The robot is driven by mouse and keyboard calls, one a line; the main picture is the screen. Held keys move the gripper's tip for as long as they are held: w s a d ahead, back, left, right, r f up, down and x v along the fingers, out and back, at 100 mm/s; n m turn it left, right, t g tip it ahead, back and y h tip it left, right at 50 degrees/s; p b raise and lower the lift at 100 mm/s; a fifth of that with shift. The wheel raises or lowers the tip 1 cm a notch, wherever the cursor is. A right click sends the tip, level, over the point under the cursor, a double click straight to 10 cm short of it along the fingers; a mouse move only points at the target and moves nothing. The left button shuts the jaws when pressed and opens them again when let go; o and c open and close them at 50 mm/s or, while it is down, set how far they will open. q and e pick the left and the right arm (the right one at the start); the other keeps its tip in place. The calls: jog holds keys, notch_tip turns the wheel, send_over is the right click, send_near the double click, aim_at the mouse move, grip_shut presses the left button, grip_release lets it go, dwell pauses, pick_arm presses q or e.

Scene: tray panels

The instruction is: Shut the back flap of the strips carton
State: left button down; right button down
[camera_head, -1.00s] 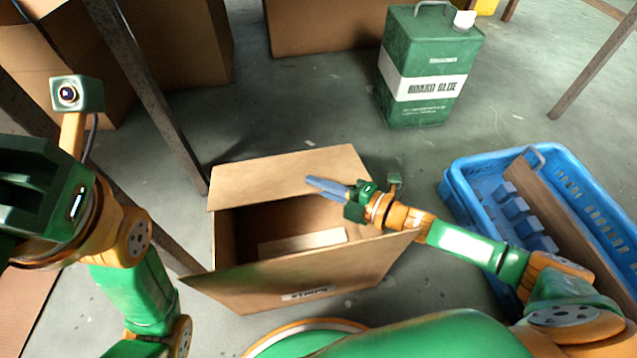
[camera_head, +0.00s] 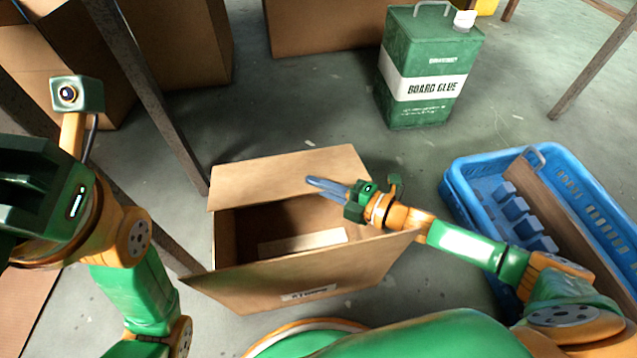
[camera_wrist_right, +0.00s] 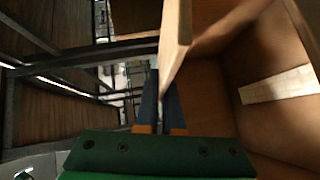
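The strips carton (camera_head: 330,280) stands open on the floor in the middle of the head view, with a pale strip (camera_head: 300,242) inside. Its back flap (camera_head: 265,180) slants up and back. The front flap (camera_head: 262,280) hangs outward, bearing a label. My right gripper (camera_head: 326,187) reaches across the carton to the back flap's right part. In the right wrist view its two blue fingers (camera_wrist_right: 161,105) are close together, one on each side of the flap edge (camera_wrist_right: 172,60). My left gripper (camera_head: 40,190) is at the far left, away from the carton; its fingers are not clear.
A blue crate (camera_head: 470,215) with a board and blue parts stands right of the carton. A green board glue can (camera_head: 425,65) stands behind it. Metal legs (camera_head: 150,90) and large cartons (camera_head: 180,50) are at back left. Floor behind the back flap is clear.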

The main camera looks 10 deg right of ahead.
jog(key=shift+s+f, duration=0.15)
jog(key=shift+f, duration=0.7)
jog(key=c, duration=1)
grip_release()
jog(key=shift+c, duration=0.2)
